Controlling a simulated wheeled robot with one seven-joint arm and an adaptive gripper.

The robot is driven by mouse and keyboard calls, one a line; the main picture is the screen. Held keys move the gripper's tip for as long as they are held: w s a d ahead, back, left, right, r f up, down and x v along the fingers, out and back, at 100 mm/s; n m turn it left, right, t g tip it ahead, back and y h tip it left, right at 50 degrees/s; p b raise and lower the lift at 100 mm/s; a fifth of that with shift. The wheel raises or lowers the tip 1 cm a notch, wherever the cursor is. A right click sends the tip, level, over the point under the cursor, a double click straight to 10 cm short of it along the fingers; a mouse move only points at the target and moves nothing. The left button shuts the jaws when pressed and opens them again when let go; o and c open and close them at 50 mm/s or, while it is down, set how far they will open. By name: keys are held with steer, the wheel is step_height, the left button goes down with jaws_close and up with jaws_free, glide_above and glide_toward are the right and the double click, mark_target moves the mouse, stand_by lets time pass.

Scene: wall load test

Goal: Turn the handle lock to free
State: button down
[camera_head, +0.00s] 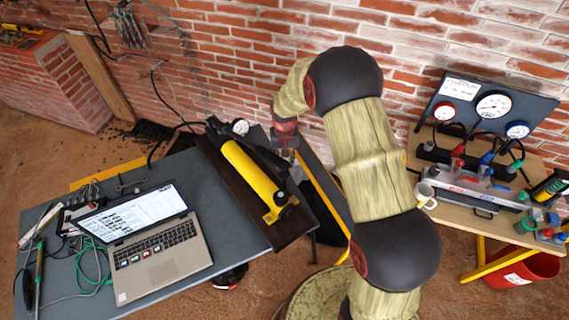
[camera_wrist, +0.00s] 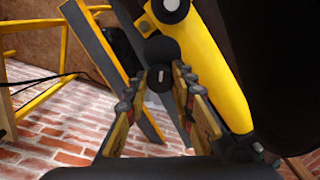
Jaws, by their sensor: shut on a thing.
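The hand pump has a yellow cylinder (camera_head: 247,168) and lies slanted on a dark tray (camera_head: 292,232) at the right end of the grey table. My gripper (camera_head: 285,146) is at the pump's far end, partly hidden by my arm. In the wrist view my gripper (camera_wrist: 153,88) has its fingers on either side of a dark rounded piece (camera_wrist: 162,52) with a small light mark, which I take for the handle lock. The fingers are shut on it. The yellow cylinder (camera_wrist: 212,65) is right beside them. The lock's exact angle is hard to tell.
An open laptop (camera_head: 150,240) and cables lie on the grey table (camera_head: 215,235). A small gauge (camera_head: 240,127) stands near the pump. A brick wall is close behind.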

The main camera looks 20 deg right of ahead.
steer(key=n+b, duration=0.1)
steer(key=n, duration=0.3)
steer(key=shift+w+n, duration=0.1)
steer(key=shift+n, duration=0.2)
steer(key=n, duration=0.4)
steer(key=shift+b, duration=0.3)
steer(key=shift+r+n, duration=0.1)
steer(key=shift+n, duration=0.2)
steer(key=c, duration=1.5)
jaws_free()
steer(key=shift+c, duration=0.2)
steer(key=shift+o, duration=0.3)
step_height(320, 180, up, 12)
